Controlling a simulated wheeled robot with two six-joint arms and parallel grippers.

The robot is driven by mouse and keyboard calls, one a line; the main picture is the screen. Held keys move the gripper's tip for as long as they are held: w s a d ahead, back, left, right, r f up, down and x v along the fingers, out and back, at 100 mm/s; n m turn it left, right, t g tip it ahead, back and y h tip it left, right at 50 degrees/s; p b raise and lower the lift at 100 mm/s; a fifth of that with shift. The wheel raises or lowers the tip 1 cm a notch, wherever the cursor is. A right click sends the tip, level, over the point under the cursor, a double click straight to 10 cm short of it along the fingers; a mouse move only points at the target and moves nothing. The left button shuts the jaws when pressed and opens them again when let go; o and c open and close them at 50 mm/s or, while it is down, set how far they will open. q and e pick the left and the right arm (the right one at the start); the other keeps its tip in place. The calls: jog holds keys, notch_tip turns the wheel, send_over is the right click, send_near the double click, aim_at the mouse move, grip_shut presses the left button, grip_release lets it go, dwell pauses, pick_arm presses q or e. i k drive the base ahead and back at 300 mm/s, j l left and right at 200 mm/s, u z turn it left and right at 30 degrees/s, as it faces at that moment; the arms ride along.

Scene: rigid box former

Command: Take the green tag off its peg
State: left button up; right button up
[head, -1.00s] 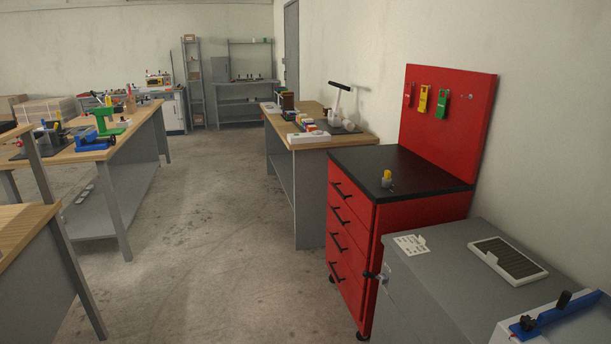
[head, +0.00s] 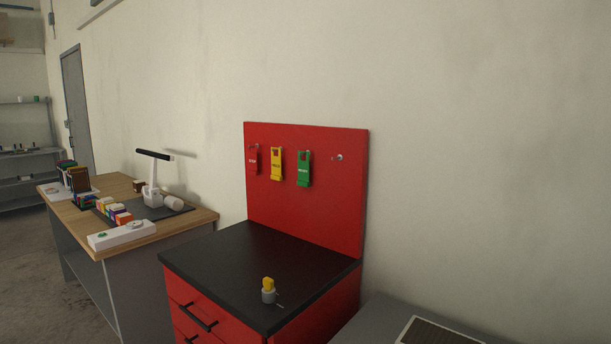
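The green tag (head: 304,170) hangs on a peg on the red back panel (head: 335,205) above the red cabinet. A yellow tag (head: 277,164) and a red tag (head: 253,160) hang to its left. A bare peg (head: 338,157) sticks out of the panel to its right. Neither of my grippers is in view.
The red cabinet's black top (head: 245,262) is clear except for a small grey piece with a yellow top (head: 268,290) near its front edge. A wooden bench (head: 170,222) with a lamp (head: 153,180) stands left. A grey surface (head: 385,322) is at front right.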

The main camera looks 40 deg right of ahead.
aim_at(303, 181)
jog(key=i+j+z, duration=0.1)
jog(key=i+z, duration=0.15)
jog(key=z, duration=0.2)
jog(key=i+j+z, duration=0.15)
jog(key=z, duration=0.3)
jog(key=i+j+z, duration=0.25)
jog(key=z, duration=0.2)
jog(key=i+j+z, duration=0.2)
jog(key=j+z, duration=0.25)
jog(key=l, duration=0.1)
